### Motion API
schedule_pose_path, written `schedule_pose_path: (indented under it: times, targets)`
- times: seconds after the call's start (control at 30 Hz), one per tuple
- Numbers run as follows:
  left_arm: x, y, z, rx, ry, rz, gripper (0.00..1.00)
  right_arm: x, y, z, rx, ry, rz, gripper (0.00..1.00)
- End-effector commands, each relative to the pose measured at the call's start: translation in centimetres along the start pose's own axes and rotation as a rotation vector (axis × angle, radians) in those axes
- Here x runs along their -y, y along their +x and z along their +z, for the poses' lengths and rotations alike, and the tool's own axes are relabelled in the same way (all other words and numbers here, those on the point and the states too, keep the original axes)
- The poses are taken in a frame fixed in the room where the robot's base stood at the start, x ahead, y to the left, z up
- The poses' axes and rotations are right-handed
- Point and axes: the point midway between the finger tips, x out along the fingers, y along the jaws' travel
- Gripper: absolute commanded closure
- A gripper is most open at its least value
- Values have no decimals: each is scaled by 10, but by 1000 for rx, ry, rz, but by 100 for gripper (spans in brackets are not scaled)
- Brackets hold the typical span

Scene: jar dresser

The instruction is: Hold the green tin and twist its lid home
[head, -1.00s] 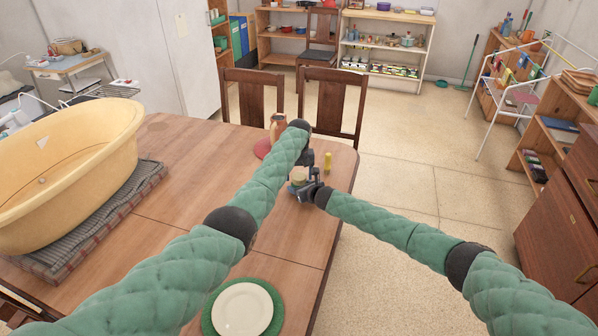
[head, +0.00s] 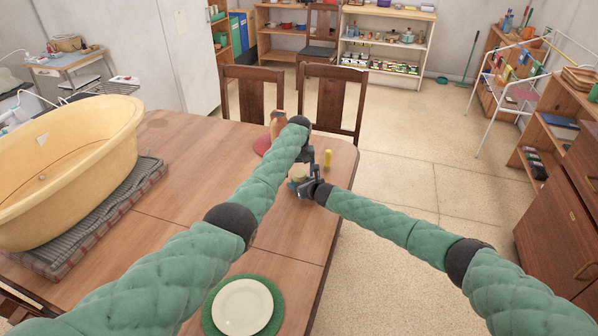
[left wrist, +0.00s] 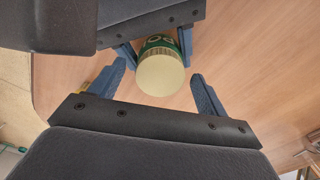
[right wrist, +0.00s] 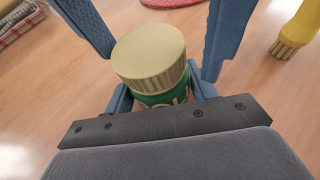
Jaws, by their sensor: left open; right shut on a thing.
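The green tin (right wrist: 166,98) stands near the table's far right corner with its pale cream ribbed lid (right wrist: 150,52) on top. My right gripper (right wrist: 160,95) is shut on the tin's green body from the side, below the lid. In the left wrist view, the lid's round top (left wrist: 160,75) faces the camera, with some green lettered body (left wrist: 158,43) beyond it. My left gripper (left wrist: 163,83) is open above the tin, one finger on each side of the lid, with gaps showing. The tin (head: 298,173) is small and partly hidden in the head view. I cannot tell how tightly the lid sits.
An orange jar (head: 277,124) on a red mat (head: 262,147) is behind. A large yellow tub (head: 75,165) fills the left. A white plate (head: 242,307) lies in front.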

Motion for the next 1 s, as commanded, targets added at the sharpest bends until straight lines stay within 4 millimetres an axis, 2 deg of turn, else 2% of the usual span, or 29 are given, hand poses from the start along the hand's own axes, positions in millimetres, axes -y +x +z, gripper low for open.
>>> schedule_pose_path:
  times: [0.17, 0.27, 0.7, 0.83, 1.0]
  targets:
    - [0, -4, 0, 0, 0, 0, 24, 0, 0, 0, 0, 0, 0, 100]
    - [0, -13, -1, -1, 0, 1, 24, 0, 0, 0, 0, 0, 0, 100]
    - [0, -93, -1, -1, 0, 1, 24, 0, 0, 0, 0, 0, 0, 100]
    - [0, -108, -1, 0, 1, 0, 24, 0, 0, 0, 0, 0, 0, 100]
    - [0, -118, -1, 1, 0, 0, 24, 0, 0, 0, 0, 0, 0, 100]
